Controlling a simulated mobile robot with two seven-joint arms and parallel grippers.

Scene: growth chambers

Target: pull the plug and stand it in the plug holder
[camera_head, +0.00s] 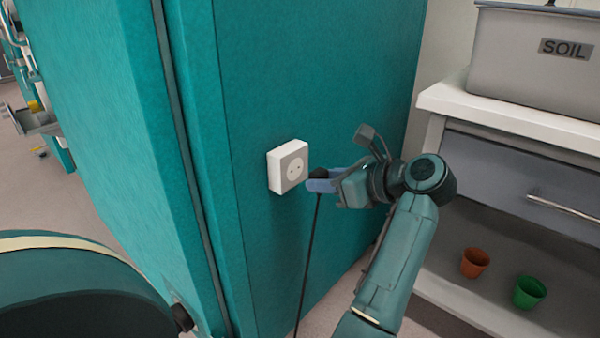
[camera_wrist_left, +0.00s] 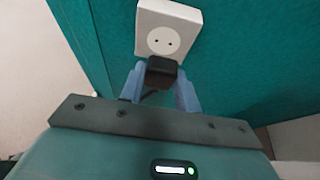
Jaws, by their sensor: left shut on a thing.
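The white wall socket (camera_head: 288,167) is on the teal cabinet side, and both of its holes are bare. It also shows at the top of the left wrist view (camera_wrist_left: 168,30). My left gripper (camera_head: 318,181) is shut on the black plug (camera_wrist_left: 161,73), holding it between its blue fingers just in front of the socket face, apart from it. The black cable (camera_head: 310,250) hangs down from the plug. The plug's pins are hidden. My right gripper and the plug holder are not in view.
The teal cabinet (camera_head: 300,80) is a tall wall behind the socket. At right stands a white-topped bench (camera_head: 510,122) with a grey SOIL bin (camera_head: 530,65). An orange pot (camera_head: 474,263) and a green pot (camera_head: 528,292) stand on its lower shelf.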

